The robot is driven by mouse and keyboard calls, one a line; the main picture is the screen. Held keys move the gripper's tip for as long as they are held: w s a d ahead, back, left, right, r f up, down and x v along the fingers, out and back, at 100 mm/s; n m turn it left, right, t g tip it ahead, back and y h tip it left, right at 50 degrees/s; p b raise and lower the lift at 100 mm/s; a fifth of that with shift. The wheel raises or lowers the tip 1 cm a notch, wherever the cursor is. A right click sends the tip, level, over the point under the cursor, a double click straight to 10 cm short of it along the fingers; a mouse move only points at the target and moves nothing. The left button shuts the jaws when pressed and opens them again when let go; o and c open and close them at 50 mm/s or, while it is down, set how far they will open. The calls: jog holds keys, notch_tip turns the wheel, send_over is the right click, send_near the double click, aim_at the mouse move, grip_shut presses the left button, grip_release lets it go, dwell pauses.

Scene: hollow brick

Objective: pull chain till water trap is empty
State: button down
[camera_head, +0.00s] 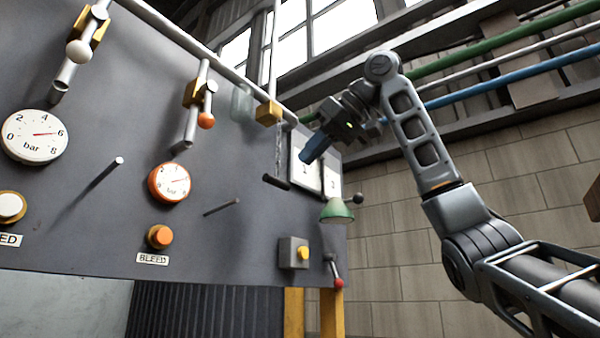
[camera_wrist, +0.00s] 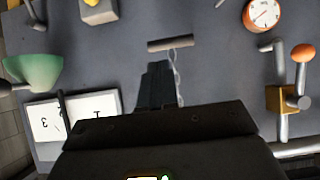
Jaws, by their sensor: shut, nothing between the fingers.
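A thin chain (camera_head: 278,150) hangs from a brass block (camera_head: 268,112) on the grey panel and ends in a dark bar handle (camera_head: 276,182). A clear cup (camera_head: 242,102), seemingly the water trap, sits left of the block; its water level cannot be made out. My gripper (camera_head: 306,157) is shut and empty, to the right of the chain in the head view. In the wrist view the shut fingers (camera_wrist: 157,68) lie just left of the chain (camera_wrist: 177,75), with the bar handle (camera_wrist: 170,44) past their tips. I cannot tell whether they touch the chain.
A green bell-shaped cup (camera_head: 337,210), white number cards (camera_head: 304,167) and a red-tipped lever (camera_head: 337,280) lie near the panel's right end. An orange gauge (camera_head: 170,183) and orange-knobbed valve (camera_head: 205,120) are to the left. Bare panel surrounds the handle.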

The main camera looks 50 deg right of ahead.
jog(key=v, duration=0.5)
jog(key=shift+d+b, duration=0.1)
jog(key=shift+b, duration=0.2)
